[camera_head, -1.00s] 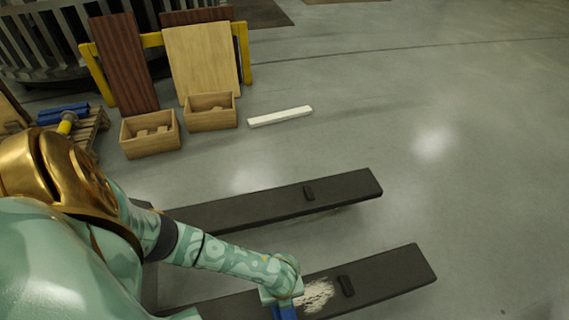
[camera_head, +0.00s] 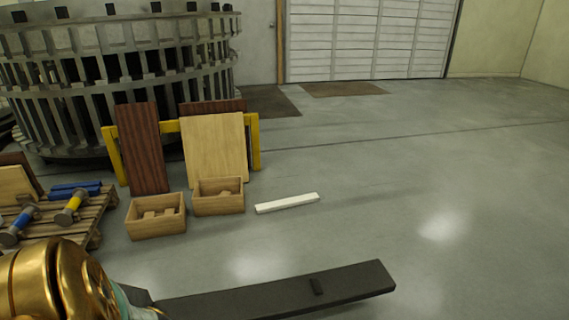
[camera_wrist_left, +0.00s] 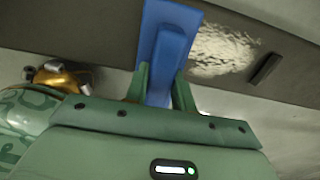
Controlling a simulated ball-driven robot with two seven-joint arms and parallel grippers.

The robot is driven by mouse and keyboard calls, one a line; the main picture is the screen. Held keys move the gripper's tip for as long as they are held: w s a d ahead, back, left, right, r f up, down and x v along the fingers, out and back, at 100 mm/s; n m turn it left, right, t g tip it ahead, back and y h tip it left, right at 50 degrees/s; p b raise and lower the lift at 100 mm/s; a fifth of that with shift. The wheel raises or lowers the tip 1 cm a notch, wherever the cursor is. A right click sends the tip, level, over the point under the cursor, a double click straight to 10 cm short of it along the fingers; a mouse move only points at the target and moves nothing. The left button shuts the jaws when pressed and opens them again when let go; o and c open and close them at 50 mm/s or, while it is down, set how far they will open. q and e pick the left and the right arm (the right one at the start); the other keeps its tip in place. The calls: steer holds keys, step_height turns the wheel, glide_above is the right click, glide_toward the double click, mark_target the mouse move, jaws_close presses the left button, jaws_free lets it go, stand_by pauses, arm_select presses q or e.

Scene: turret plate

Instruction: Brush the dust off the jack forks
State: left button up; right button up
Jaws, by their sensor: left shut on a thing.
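In the left wrist view my left gripper (camera_wrist_left: 160,88) is shut on a blue brush (camera_wrist_left: 166,45). The brush lies over a dark jack fork (camera_wrist_left: 85,38), but I cannot tell whether its underside touches. A pale patch of dust (camera_wrist_left: 225,50) lies on this fork just right of the brush. My right gripper is not in view.
A small dark block (camera_wrist_left: 265,68) sits on the dusty fork beyond the dust. Two wooden boxes (camera_head: 157,227), a white bar (camera_head: 287,203), leaning boards (camera_head: 214,148) and a pallet (camera_head: 85,232) stand to the left. The floor at right is clear.

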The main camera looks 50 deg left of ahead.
arm_select(q)
steer(key=shift+f+b, duration=0.55)
steer(key=shift+f, duration=0.35)
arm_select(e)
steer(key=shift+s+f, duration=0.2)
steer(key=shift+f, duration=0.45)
